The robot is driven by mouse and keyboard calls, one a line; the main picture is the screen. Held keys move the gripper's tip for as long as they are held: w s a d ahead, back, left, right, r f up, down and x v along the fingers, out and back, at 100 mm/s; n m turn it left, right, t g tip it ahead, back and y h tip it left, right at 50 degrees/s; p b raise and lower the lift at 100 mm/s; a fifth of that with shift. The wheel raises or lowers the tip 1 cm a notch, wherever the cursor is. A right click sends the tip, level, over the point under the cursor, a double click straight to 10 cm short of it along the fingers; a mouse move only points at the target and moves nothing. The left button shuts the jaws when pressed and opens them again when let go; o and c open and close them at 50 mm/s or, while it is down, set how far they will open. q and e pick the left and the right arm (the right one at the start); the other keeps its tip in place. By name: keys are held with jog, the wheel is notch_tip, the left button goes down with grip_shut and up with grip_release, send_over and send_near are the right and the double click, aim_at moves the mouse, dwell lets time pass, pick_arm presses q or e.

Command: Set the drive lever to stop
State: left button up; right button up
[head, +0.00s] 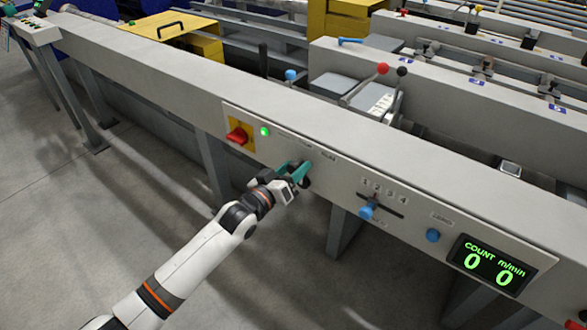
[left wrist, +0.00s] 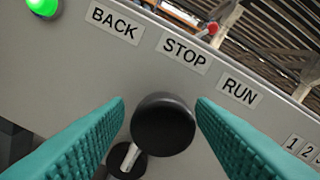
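The drive lever's round black knob (left wrist: 163,123) is in the middle of the left wrist view, on a short metal stem from a dark pivot (left wrist: 125,158). Labels BACK (left wrist: 115,22), STOP (left wrist: 184,53) and RUN (left wrist: 240,90) are on the panel above. The lever appears to lean from the STOP line toward RUN; its exact setting is unclear. My left gripper (head: 297,173) is at the panel, its teal fingers (left wrist: 161,103) on either side of the knob. A narrow gap shows on the left; the fingers do not appear closed on it. My right gripper is not in view.
Left of the lever are a green lamp (head: 265,131) and a red rotary switch (head: 237,135). Right are a blue slider knob (head: 367,211) in a numbered slot, a blue button (head: 432,235) and a display (head: 500,264) showing zeros. Clear floor lies in front.

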pick_arm(q)
jog(key=shift+s+a, duration=0.1)
jog(key=shift+s, duration=0.1)
jog(key=p+v, duration=0.2)
jog(key=v, duration=0.9)
jog(key=shift+s+a, duration=0.15)
jog(key=shift+s, duration=0.1)
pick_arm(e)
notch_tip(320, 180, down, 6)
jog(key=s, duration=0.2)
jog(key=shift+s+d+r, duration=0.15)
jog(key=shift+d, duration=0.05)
